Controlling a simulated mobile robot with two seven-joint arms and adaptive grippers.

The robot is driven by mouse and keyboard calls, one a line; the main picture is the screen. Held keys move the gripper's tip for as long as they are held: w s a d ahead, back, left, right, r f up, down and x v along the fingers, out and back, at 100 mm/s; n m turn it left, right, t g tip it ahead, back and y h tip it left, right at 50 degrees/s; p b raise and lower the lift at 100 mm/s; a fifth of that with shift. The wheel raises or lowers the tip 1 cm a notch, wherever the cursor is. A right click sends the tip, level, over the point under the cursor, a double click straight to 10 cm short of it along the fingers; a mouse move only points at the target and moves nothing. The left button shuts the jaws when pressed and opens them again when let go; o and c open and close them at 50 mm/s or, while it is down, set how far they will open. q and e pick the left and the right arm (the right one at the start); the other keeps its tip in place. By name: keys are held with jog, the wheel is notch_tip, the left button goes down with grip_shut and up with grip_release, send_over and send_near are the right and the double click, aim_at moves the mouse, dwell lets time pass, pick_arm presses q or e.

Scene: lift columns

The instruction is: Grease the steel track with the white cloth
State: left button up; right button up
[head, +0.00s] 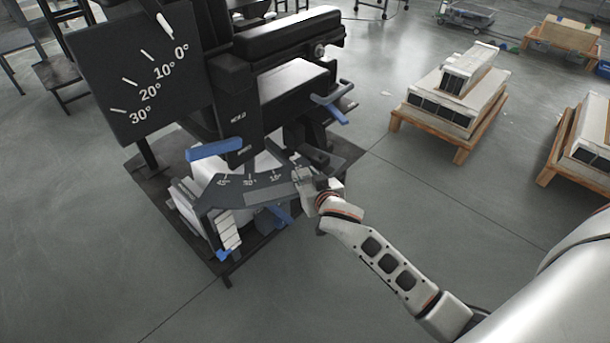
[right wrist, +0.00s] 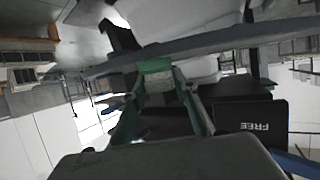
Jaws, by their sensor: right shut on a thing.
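A dark curved track (head: 262,188) with angle marks runs across the front of the black machine. I cannot tell for sure that it is the steel track. My right gripper (head: 303,180) is at its right end, close to or touching it. In the right wrist view the gripper (right wrist: 157,72) is shut on a small green thing (right wrist: 155,65), just under a long grey bar (right wrist: 215,42). No white cloth can be made out clearly; pale parts near the gripper are too small to tell. My left gripper is out of view.
The black machine has a dial board (head: 135,75) and blue levers, including one at the left (head: 213,149) and one at the right (head: 330,108). It stands on a dark base plate. Loaded pallets (head: 455,100) stand at the right. The floor in front is clear.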

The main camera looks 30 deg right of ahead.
aim_at(273, 193)
jog(key=shift+a, duration=0.1)
jog(key=shift+w+a, duration=0.15)
jog(key=shift+a, duration=0.9)
jog(key=shift+w+a+f, duration=0.1)
jog(key=shift+w+a, duration=0.05)
jog(key=shift+a, duration=1.1)
jog(key=shift+w+a, duration=0.1)
jog(key=shift+a, duration=0.6)
jog(key=shift+w+a, duration=0.15)
jog(key=shift+a, duration=0.95)
jog(key=shift+a+f, duration=0.1)
jog(key=shift+a, duration=0.45)
jog(key=shift+a, duration=0.1)
